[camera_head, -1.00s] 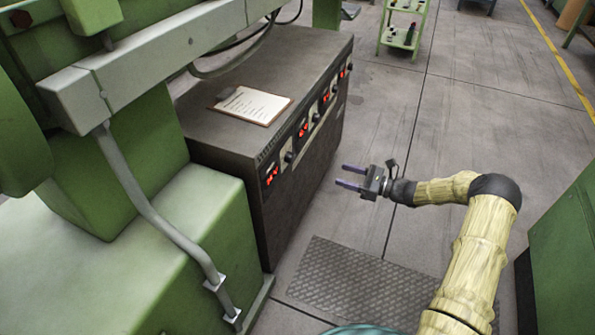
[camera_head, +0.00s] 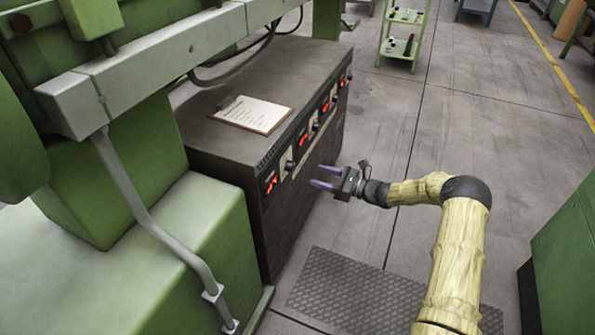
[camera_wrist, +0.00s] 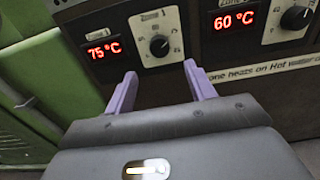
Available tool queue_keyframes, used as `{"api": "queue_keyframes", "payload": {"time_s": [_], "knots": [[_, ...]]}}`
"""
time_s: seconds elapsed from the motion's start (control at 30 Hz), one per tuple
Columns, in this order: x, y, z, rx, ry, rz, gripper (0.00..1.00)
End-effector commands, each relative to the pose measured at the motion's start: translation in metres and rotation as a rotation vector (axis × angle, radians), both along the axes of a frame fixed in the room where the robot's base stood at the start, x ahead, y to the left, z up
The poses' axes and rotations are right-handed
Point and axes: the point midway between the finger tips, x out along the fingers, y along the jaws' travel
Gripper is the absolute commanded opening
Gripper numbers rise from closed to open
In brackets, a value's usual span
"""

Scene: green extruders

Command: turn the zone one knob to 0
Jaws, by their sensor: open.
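I cannot read the knob's exact setting. In the head view the knob (camera_head: 289,165) sits on the near end of the dark cabinet's front. My gripper (camera_head: 316,176) is open and empty, its purple fingers pointing at the panel, apart from it. In the wrist view my gripper (camera_wrist: 160,70) has its fingertips to either side of and below the knob.
The zone two knob (camera_wrist: 296,18) and its 60 °C display (camera_wrist: 235,20) are to the right. A clipboard (camera_head: 252,114) lies on the cabinet top (camera_head: 215,140). Green machinery (camera_head: 190,220) flanks the cabinet's near end.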

Motion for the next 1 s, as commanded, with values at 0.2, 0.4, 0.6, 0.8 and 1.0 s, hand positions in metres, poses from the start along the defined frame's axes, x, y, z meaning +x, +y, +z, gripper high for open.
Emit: {"api": "queue_keyframes", "payload": {"time_s": [0.2, 0.4, 0.6, 0.8, 1.0], "knots": [[0.013, 0.038, -0.001, 0.0, -0.002, 0.002, 0.55], [0.025, 0.067, -0.002, 0.0, -0.001, -0.001, 0.55], [0.03, 0.082, 0.0, 0.001, 0.0, -0.002, 0.55], [0.031, 0.083, 0.0, 0.001, 0.0, -0.002, 0.55], [0.031, 0.083, 0.0, 0.0, 0.0, -0.001, 0.29]]}}
